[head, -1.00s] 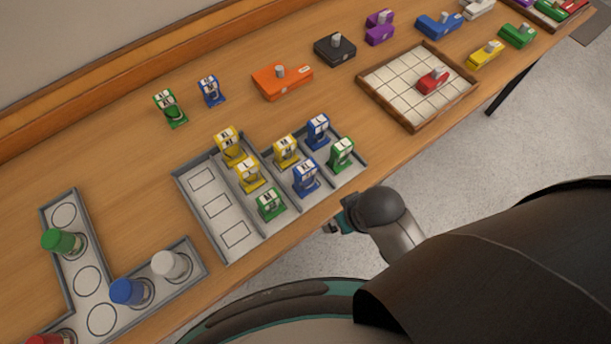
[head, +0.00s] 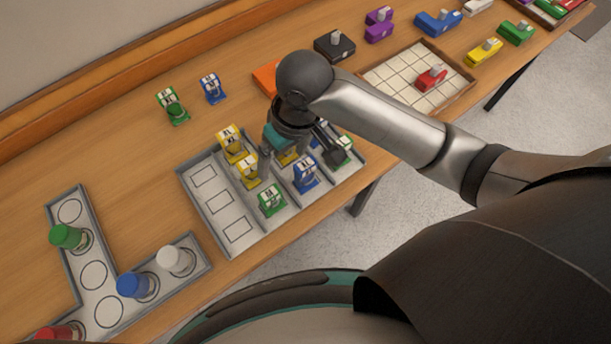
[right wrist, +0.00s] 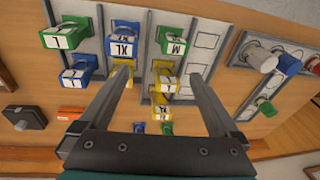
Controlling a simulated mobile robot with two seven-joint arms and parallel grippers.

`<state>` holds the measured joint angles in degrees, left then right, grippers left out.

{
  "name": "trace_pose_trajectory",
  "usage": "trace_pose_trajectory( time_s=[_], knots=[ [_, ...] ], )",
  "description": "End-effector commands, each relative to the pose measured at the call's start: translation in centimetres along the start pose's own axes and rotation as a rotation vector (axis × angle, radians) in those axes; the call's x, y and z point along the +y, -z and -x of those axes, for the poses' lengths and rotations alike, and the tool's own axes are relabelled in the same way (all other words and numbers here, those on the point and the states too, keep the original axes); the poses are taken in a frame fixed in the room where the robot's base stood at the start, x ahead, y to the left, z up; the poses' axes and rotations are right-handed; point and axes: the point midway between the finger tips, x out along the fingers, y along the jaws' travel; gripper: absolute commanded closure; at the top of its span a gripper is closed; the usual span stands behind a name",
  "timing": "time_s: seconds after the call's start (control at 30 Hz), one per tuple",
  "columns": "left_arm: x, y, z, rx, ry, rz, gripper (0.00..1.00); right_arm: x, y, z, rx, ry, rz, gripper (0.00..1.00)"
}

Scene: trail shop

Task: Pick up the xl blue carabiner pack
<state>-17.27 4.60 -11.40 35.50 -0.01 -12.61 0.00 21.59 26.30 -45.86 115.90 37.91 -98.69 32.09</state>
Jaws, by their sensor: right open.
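The xl blue carabiner pack (head: 305,172) stands upright in the front row of the grey divided tray (head: 207,240), between two green packs. In the right wrist view its label reads XL (right wrist: 123,40). My right gripper (head: 298,160) is open and empty above the tray, behind the xl pack. It also shows in the right wrist view (right wrist: 158,74), where the xl pack lies beyond the left fingertip, apart from it. Another blue pack (right wrist: 78,70), marked L, is mostly hidden by the gripper in the head view. My left gripper is not in view.
Yellow packs (head: 230,143) and green packs (head: 270,200) stand close by in the tray. A green (head: 172,106) and a blue pack (head: 211,89) stand behind it. An orange block (head: 265,77) is partly hidden by my arm. The tray's left compartment is empty.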

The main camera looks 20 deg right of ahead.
Motion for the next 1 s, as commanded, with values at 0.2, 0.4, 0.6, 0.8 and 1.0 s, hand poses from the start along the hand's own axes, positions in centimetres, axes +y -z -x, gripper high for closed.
trace_pose_trajectory(
  time_s=[0.2,0.4,0.6,0.8,1.0],
  knots=[
    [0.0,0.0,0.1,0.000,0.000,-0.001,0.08,3.4,0.6,1.4,-0.097,-0.101,-0.046,0.03],
    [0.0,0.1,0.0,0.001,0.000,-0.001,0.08,4.6,0.6,1.5,-0.133,-0.134,-0.074,0.03],
    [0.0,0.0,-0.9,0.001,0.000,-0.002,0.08,5.1,-0.1,-2.1,-0.138,-0.136,-0.078,0.03],
    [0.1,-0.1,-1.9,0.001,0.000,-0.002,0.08,5.6,-0.6,-6.0,-0.135,-0.135,-0.075,0.03],
    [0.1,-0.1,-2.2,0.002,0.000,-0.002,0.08,5.8,-0.8,-7.8,-0.132,-0.134,-0.075,0.03]
  ],
)
